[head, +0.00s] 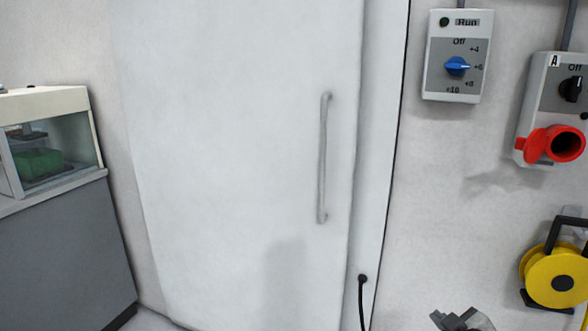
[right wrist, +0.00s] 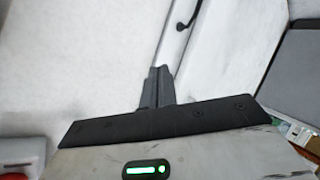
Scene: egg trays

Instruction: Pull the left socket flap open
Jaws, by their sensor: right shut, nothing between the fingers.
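A red socket (head: 566,145) sits on the lower front of a grey box marked A, at the right edge of the head view. Its red flap (head: 537,143) stands out to the left, and the dark round opening shows. No other socket is in the head view. My right gripper (head: 460,318) shows at the bottom of the head view, below and left of the socket and apart from it. In the right wrist view its fingers (right wrist: 158,82) are together with nothing between them. My left gripper is not in view.
A control box with a blue knob (head: 457,67) hangs left of the socket box. A yellow cable reel (head: 556,278) is below the socket. A white door with a long handle (head: 323,160) fills the middle. A grey cabinet (head: 62,245) carries a glass case at left.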

